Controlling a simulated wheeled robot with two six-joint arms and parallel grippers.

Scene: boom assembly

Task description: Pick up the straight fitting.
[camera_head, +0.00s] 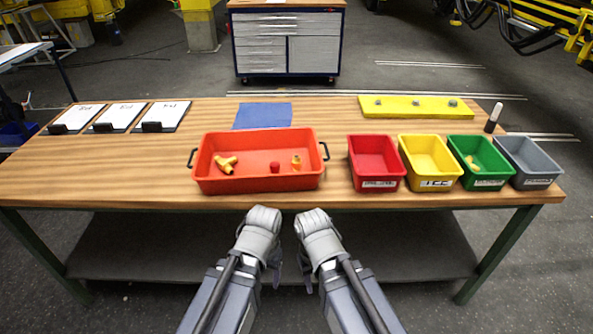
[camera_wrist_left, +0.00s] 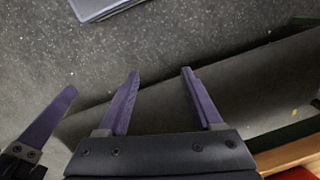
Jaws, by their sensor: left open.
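An orange tray (camera_head: 258,187) on the table holds a small upright yellow-orange piece (camera_head: 296,162), which looks like the straight fitting, though it is small in view. A branched yellow fitting (camera_head: 225,164) and a red cap-like piece (camera_head: 275,168) lie in the same tray. My left gripper (camera_wrist_left: 160,71) is open and empty, with its two purple fingers apart over the floor. In the head view its wrist is in front of the table's near edge, short of the tray. My right gripper is beside it; one purple finger (camera_wrist_left: 50,118) shows in the left wrist view.
Red (camera_head: 377,184), yellow (camera_head: 430,183), green (camera_head: 485,182) and grey (camera_head: 535,182) bins stand right of the tray; the green one holds a yellowish piece. Behind are a blue mat (camera_head: 263,116) and a yellow plate (camera_head: 415,113). Clipboards (camera_head: 122,117) lie at the left.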

